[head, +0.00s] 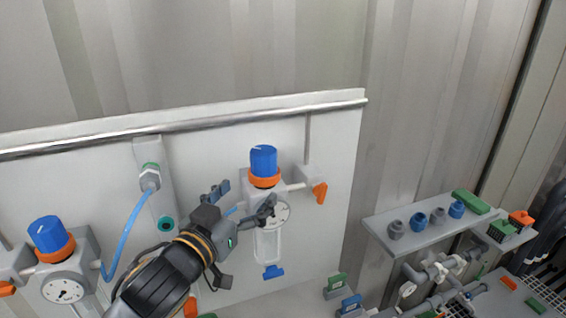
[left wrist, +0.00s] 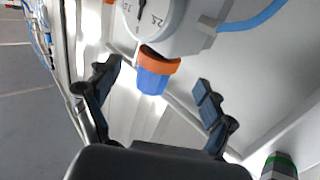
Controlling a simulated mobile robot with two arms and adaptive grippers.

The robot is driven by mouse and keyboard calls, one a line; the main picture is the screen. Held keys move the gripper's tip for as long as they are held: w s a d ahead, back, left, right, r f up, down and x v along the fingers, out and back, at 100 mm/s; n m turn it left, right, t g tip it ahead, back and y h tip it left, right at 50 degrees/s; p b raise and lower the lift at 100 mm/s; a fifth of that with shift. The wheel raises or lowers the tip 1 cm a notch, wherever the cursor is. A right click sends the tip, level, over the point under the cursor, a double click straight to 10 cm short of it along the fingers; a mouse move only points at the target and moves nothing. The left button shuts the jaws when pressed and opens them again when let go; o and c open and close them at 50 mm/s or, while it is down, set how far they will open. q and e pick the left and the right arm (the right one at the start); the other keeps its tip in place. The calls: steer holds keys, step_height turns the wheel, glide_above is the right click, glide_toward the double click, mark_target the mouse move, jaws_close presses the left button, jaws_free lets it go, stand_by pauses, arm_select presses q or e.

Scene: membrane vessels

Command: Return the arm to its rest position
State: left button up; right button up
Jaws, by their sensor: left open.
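My left gripper (head: 243,198) reaches in from the lower left in the head view, in front of the white panel. Its two fingers are spread and empty; they also show in the left wrist view (left wrist: 158,95). A regulator with a blue knob (head: 263,160) and orange ring sits just above and right of the gripper. In the left wrist view a blue knob (left wrist: 153,82) with an orange ring shows between the spread fingers, and I cannot tell how far away it is. The gripper partly hides the gauge (head: 276,213) below the knob. My right gripper is not in view.
A second regulator with a blue knob (head: 48,234) is at the left. A blue hose (head: 126,232) hangs beside my arm. A metal rail (head: 200,122) runs along the panel's top. A grey shelf (head: 420,240) with several fittings stands at the right. The wall above is clear.

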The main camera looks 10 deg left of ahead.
arm_select(q)
steer(key=s+a+f+n+g+y, duration=0.1)
steer(key=s+f+g, duration=0.2)
steer(key=f, duration=0.7)
steer(key=s+a+f+g+y, duration=0.1)
steer(key=s+f+g+y, duration=0.2)
steer(key=f, duration=0.7)
steer(key=s+f+g, duration=0.8)
steer(key=s+f, duration=0.7)
steer(key=s, duration=0.5)
step_height(320, 180, down, 25)
steer(key=m+g, duration=0.1)
steer(key=s+a+f+g, duration=0.1)
steer(key=s+a+f, duration=0.2)
steer(key=s+f, duration=1.4)
steer(key=shift+a+f+g+h+b, duration=0.15)
steer(key=shift+f+g+h+b, duration=0.15)
steer(key=shift+s, duration=0.1)
